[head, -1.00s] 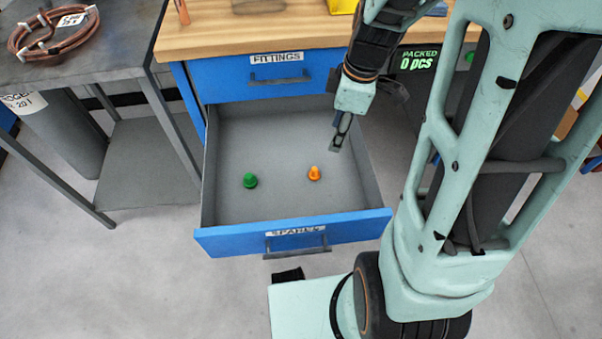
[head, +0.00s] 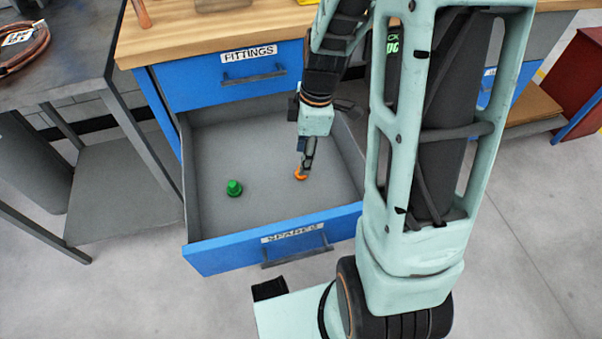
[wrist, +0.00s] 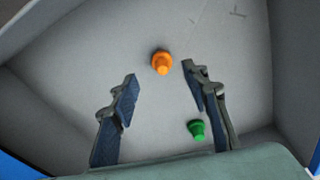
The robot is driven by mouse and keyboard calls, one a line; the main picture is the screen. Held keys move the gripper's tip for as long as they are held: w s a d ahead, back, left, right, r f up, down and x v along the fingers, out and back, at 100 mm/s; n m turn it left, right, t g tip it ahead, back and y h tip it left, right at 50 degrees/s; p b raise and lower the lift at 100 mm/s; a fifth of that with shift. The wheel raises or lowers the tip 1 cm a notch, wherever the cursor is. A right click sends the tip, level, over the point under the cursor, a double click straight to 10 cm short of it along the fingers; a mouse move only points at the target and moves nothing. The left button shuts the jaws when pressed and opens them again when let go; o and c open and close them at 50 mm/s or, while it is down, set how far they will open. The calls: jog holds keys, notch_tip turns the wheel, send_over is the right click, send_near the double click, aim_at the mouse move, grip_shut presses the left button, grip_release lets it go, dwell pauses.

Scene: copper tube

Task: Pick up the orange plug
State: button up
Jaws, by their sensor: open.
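The orange plug (head: 300,174) stands on the floor of the open drawer, partly hidden by my gripper in the head view. In the wrist view the orange plug (wrist: 161,63) shows whole, just beyond and between the fingertips. A green plug (head: 234,188) stands to its left in the head view; in the wrist view the green plug (wrist: 197,130) is near the right finger. My gripper (head: 306,168) is inside the drawer, pointing down above the orange plug. In the wrist view my gripper (wrist: 160,75) is open with nothing between its fingers.
The blue drawer labelled SPARES (head: 215,258) is pulled out and has walls around the plugs. A closed drawer labelled FITTINGS (head: 200,90) is above it, under the wooden bench top (head: 180,42). A grey metal table (head: 70,62) with a copper coil stands left.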

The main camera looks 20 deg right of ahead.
jog(key=f, duration=0.1)
jog(key=f+b, duration=0.1)
jog(key=f, duration=0.1)
jog(key=f+b, duration=0.1)
jog(key=f, duration=0.1)
jog(key=shift+s+a, duration=0.1)
jog(key=shift+a, duration=0.3)
jog(key=shift+r, duration=0.1)
jog(key=c, duration=0.8)
